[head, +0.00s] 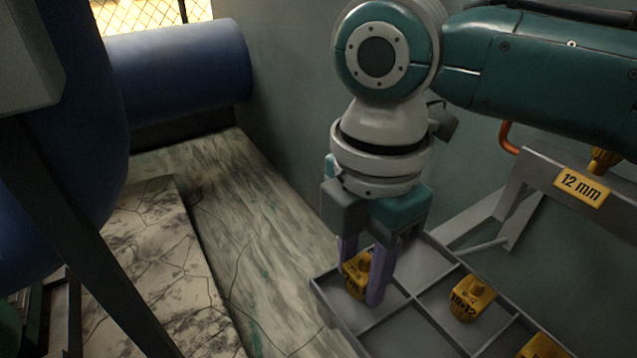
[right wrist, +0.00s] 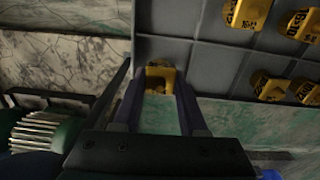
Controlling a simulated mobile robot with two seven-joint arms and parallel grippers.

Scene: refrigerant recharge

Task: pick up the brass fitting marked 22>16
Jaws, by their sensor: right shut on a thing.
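My right gripper (head: 362,275) reaches down into the near-left compartment of a grey divided tray (head: 390,338). Its purple fingers are shut on a yellow-brass fitting (head: 355,266), which shows between them. The same fitting (right wrist: 160,78) sits between the fingertips in the right wrist view. Its marking is mostly covered and I cannot read it. It is low in the compartment, and I cannot tell whether it touches the floor. Another fitting (head: 470,299), marked 10>12, stands in a neighbouring compartment. My left gripper is not in view.
A fitting (head: 543,346) is cut off at the bottom edge. A bracket with a 12 mm label (head: 581,187) is at the right, by the wall. A blue cylinder (head: 180,70) lies at the back left. Worn floor (head: 250,230) left of the tray is clear.

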